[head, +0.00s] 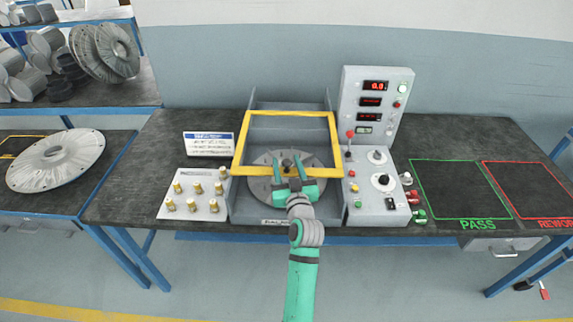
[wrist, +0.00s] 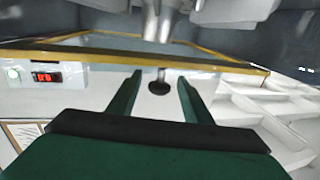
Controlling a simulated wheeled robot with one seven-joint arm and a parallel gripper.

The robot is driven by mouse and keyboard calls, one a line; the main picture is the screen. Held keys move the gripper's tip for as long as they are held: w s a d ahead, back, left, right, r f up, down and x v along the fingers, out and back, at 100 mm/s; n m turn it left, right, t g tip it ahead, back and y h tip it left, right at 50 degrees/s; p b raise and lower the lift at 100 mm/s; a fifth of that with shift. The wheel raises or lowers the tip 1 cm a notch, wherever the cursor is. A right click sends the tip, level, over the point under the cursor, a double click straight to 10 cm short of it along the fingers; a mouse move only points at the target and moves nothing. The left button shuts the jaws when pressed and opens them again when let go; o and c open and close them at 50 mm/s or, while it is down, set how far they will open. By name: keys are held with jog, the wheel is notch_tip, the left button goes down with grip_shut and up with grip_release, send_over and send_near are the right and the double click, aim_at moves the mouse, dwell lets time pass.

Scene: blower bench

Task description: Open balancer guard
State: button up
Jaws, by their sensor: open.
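The balancer guard (head: 239,145) is a yellow frame over the grey balancer in the middle of the bench. In the wrist view the yellow frame (wrist: 225,62) spans the picture. My gripper (head: 287,167) is open at the middle of the front bar. In the wrist view a dark round knob (wrist: 158,88) on a short stem appears between my fingers (wrist: 158,78). I cannot tell whether they touch it.
A control panel (head: 352,80) with red displays stands right of the balancer. Gold weights sit on a plate (head: 205,211) at left, below a small sign (head: 208,143). Green PASS (head: 455,165) and red rework areas lie empty at right. A large disc (head: 57,160) lies at far left.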

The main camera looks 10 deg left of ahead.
jog(key=v, duration=1)
jog(key=shift+s+d, duration=0.15)
jog(key=shift+s, duration=0.1)
